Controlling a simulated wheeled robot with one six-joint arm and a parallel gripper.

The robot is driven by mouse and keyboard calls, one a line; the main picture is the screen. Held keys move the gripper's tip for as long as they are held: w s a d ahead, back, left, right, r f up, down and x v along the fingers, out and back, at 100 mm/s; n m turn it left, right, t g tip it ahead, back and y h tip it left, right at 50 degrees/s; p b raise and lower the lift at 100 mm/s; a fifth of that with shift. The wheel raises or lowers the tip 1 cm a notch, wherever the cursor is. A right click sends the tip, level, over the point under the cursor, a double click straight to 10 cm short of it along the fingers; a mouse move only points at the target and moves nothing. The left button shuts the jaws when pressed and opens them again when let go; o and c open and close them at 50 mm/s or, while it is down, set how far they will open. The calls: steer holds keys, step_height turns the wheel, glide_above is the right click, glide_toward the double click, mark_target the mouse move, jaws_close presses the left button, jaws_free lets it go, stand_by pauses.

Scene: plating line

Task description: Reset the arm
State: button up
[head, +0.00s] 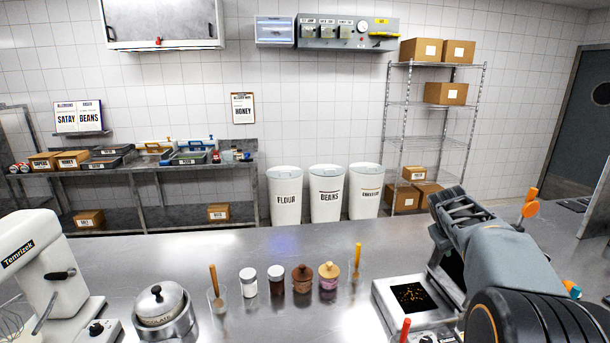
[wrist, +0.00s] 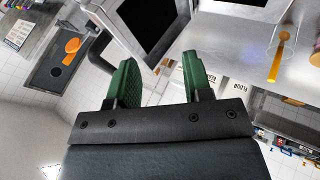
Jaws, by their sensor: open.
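My arm shows at the right of the head view, folded over the steel counter (head: 240,255) beside the square appliance with a dark, speckled top. My gripper (wrist: 157,80) shows in the wrist view with two green fingers spread apart. Nothing sits between the fingers.
On the counter stand a white mixer (head: 45,265), a lidded metal pot (head: 163,312), several jars such as the brown-lidded jar (head: 302,279), and a cup with an orange-handled tool (head: 357,262). The square appliance (head: 385,291) is close to my arm. The counter's back middle is clear.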

steer(key=s+a+f+y, duration=0.3)
steer(key=s+a, duration=0.8)
steer(key=s+a+f+m+y, duration=0.1)
steer(key=s+a+f+y, duration=0.2)
steer(key=s+a, duration=0.8)
steer(key=shift+s+a+f, duration=0.3)
steer(key=shift+s+f, duration=0.2)
steer(key=shift+f, duration=0.1)
